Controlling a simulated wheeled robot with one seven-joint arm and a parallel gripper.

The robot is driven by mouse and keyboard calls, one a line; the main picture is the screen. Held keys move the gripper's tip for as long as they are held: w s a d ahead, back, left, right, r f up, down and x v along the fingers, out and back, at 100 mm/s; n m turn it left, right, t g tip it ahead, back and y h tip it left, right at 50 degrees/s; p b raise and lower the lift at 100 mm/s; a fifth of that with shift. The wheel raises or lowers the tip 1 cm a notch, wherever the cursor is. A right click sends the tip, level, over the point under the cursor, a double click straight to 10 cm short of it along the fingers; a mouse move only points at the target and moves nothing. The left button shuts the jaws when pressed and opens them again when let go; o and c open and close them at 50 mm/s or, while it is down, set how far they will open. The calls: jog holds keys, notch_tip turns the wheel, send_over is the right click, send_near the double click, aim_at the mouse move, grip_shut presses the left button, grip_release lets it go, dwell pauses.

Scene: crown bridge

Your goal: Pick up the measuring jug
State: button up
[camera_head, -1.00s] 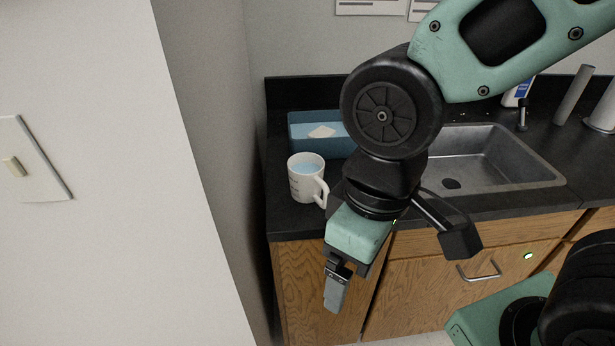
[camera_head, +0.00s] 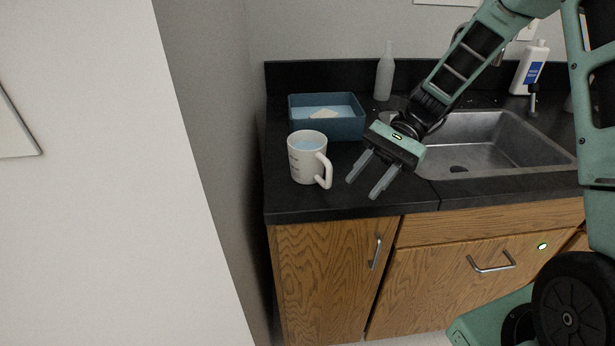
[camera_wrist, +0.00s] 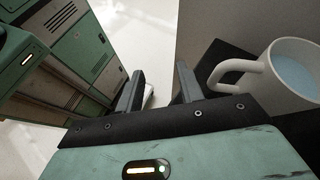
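The measuring jug is a white, mug-like vessel (camera_head: 304,160) with small print and pale blue liquid inside. It stands upright near the counter's front left, its handle toward my gripper. My gripper (camera_head: 367,190) is open and empty, just right of the handle and apart from it, with its fingers pointing down and left. In the wrist view the fingers (camera_wrist: 160,90) are spread with nothing between them. The jug (camera_wrist: 285,75) is at the right there, its handle near the right finger but not between the fingers.
A blue bin (camera_head: 345,128) with a pale item inside stands behind the jug. A grey bottle (camera_head: 384,75) is behind my gripper. A sink (camera_head: 510,140) lies to the right, with a white bottle (camera_head: 530,68) behind it. A wall (camera_head: 235,150) closes the left side.

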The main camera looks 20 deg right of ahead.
aim_at(313, 164)
jog(key=w+d+m+t+y, duration=0.1)
jog(key=w+d+m+y, duration=0.1)
jog(key=d, duration=0.1)
jog(key=w+d+f+m+t+y, duration=0.1)
jog(key=w+d+m+t+y, duration=0.1)
jog(key=d, duration=0.1)
jog(key=w+d+f+m+t+y+b, duration=0.1)
jog(key=w+d+m+y, duration=0.1)
jog(key=d, duration=0.1)
jog(key=shift+w+d+t+y, duration=0.25)
jog(key=shift+d+t+y, duration=0.05)
jog(key=shift+d, duration=0.05)
jog(key=a+p, duration=0.1)
jog(key=a, duration=0.4)
jog(key=a+p, duration=0.1)
jog(key=a, duration=0.5)
jog(key=a+p, duration=0.1)
jog(key=a, duration=0.5)
jog(key=shift+s+f, duration=0.1)
jog(key=shift+s, duration=0.3)
grip_shut()
